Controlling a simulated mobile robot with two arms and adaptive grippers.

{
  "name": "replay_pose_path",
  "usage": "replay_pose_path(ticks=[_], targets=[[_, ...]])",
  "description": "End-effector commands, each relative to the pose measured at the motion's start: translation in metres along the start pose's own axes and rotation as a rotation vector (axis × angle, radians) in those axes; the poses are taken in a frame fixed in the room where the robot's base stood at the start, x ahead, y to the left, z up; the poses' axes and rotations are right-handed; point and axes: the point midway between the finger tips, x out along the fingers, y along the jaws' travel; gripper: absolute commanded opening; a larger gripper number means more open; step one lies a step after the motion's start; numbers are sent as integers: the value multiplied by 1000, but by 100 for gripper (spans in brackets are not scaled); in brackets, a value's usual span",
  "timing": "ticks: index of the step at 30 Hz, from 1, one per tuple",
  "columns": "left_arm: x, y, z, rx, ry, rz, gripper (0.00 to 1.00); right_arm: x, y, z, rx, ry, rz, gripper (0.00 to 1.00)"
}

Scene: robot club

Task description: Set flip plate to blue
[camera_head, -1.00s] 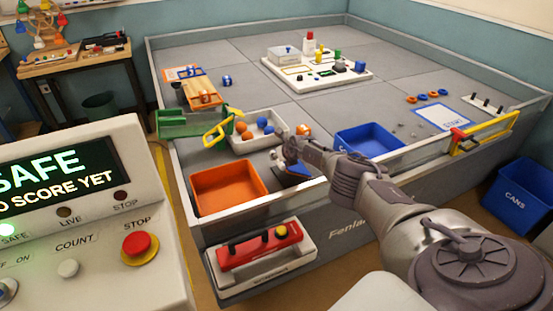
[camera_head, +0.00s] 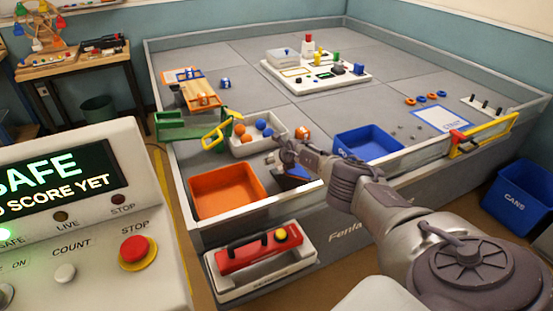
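A small dark blue plate (camera_head: 291,182), which may be the flip plate, stands at the near edge of the walled arena, right of the orange bin. My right gripper partly covers it, so its full shape and other face are hidden. My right gripper (camera_head: 281,147) comes in from the right and is above and just behind the blue plate. Its fingers are small and dark, and I cannot tell whether they are open or touching anything. My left gripper is not in view.
An orange bin (camera_head: 226,190) is left of the plate and a blue bin (camera_head: 367,143) is right of it. A white tray (camera_head: 243,150) with balls sits behind. A control console (camera_head: 95,230) fills the lower left.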

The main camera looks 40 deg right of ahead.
Motion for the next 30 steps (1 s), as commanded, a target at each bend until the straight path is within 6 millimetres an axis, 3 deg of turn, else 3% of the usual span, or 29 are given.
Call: replay_pose_path(ticks=[1,14,27,30], targets=[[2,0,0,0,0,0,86,6,7,-20,-3,38,10,48],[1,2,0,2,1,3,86,0,5,-13,-8,28,7,48],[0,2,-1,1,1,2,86,-37,4,-4,-10,2,3,48],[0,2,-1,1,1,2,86,-46,2,-16,-8,6,2,48]])
